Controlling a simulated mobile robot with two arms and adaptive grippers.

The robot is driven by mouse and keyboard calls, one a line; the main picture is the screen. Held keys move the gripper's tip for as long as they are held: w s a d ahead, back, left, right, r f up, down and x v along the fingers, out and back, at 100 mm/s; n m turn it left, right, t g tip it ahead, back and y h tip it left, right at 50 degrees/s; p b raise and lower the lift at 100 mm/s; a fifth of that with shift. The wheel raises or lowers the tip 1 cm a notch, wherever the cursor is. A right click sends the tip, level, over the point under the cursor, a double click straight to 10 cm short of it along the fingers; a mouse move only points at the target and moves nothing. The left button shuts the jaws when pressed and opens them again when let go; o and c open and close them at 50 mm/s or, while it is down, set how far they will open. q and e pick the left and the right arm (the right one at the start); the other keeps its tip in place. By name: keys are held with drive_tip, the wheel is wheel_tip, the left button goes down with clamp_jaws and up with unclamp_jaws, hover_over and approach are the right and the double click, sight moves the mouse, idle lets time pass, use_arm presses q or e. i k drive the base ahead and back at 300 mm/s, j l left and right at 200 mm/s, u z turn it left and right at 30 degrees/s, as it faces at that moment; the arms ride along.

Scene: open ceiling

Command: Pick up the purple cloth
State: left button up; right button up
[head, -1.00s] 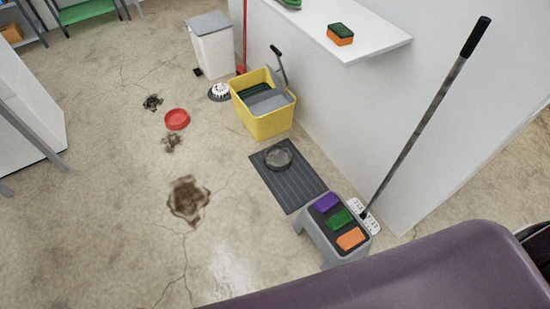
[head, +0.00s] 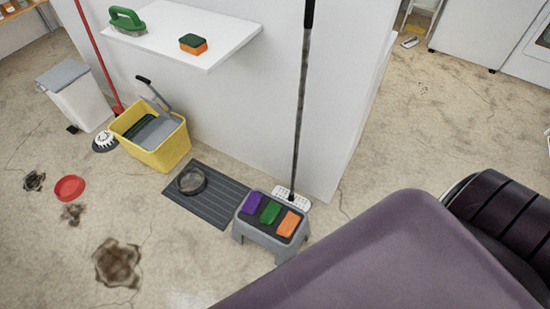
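The purple cloth (head: 252,203) lies folded on the dark top of a small grey step stool (head: 256,232). It is the leftmost of three cloths in a row, beside a green cloth (head: 271,212) and an orange cloth (head: 289,224). Nothing covers it. Neither of my grippers shows in the head view.
A grey mat (head: 213,204) with a round dark bowl (head: 191,181) lies left of the stool. A mop (head: 299,110) leans upright behind it. A yellow bucket (head: 165,150) stands farther left. A white shelf (head: 185,35) juts from the wall. Floor in front is open, with stains.

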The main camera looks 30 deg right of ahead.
sight(250, 206)
drive_tip(key=z, duration=0.7)
drive_tip(key=u, duration=1.15)
drive_tip(key=z, duration=1.15)
